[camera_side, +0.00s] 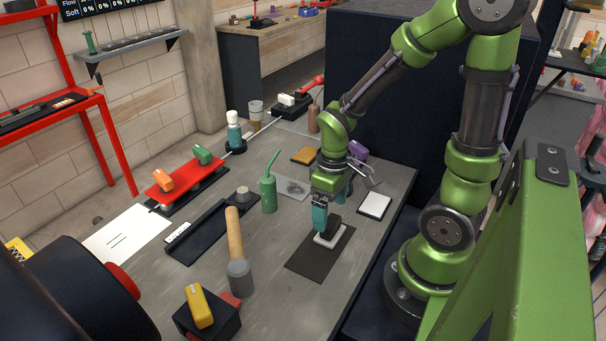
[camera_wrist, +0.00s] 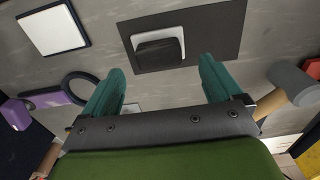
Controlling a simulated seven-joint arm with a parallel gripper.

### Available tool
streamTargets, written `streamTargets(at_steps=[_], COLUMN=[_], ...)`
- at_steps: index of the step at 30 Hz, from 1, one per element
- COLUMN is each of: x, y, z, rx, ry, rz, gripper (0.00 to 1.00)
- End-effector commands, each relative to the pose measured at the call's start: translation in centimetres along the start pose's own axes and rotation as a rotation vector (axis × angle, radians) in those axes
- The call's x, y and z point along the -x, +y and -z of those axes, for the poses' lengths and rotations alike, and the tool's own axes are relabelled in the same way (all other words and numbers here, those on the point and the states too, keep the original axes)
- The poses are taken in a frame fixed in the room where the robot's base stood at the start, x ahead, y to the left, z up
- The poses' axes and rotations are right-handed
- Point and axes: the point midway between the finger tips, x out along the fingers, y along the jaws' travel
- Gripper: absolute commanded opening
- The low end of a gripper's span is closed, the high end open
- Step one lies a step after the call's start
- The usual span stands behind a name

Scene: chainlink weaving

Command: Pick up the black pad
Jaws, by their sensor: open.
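The black pad (camera_side: 335,222) is a small dark rounded block on top of a white block (camera_side: 327,240), which sits on a dark flat mat (camera_side: 305,263). In the wrist view the black pad (camera_wrist: 159,51) lies on the white block (camera_wrist: 174,34), just beyond the fingertips. My gripper (camera_side: 320,226) points down over the mat, with its teal fingers close beside the pad in the side view. In the wrist view my gripper (camera_wrist: 161,66) is open, its fingers wide apart with nothing between them. The fingers' height above the pad is hard to tell.
A white square with a dark border (camera_side: 374,205) lies right of the mat. A purple-handled tool (camera_wrist: 63,95) lies left in the wrist view. A yellow block (camera_side: 200,307) sits at the front.

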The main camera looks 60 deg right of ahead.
Motion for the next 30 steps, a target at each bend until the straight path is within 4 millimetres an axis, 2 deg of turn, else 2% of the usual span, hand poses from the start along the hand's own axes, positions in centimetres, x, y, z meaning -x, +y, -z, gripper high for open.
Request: streamTargets(at_steps=[9,13,20,30], x=[-4.2,-5.0,-5.1,-5.0], y=[0.1,0.1,0.1,0.1], z=[-0.5,-0.4,-0.3,-0.3], rx=[-0.001,-0.002,-0.002,-0.001], ry=[-0.006,-0.002,0.000,0.000], rz=[0.001,0.001,0.000,0.000], gripper=[0.93,0.93,0.93,0.43])
